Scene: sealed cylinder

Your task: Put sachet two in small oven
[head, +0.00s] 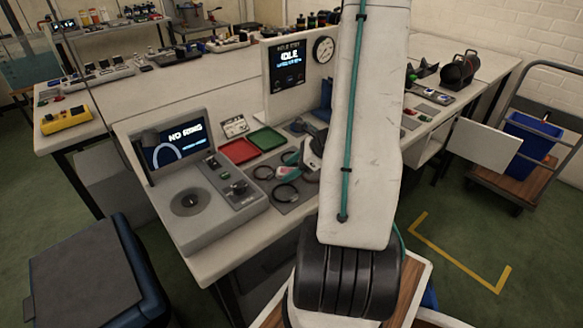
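I cannot make out any sachet in the head view. I cannot identify a small oven either; no thing carries that label readably. My own white arm, with a green cable, rises through the middle right of the head view and leaves at the top edge. It hides part of the bench behind it. My gripper is not in view, so what it holds does not show.
On the bench (235,262) stand a grey machine (190,205) reading "NO RINGS", red (238,151) and green (267,139) trays, and an upright panel (290,70) reading "IDLE". A dark bin (90,270) stands lower left; a cart (500,190) with a blue crate (530,138) stands right.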

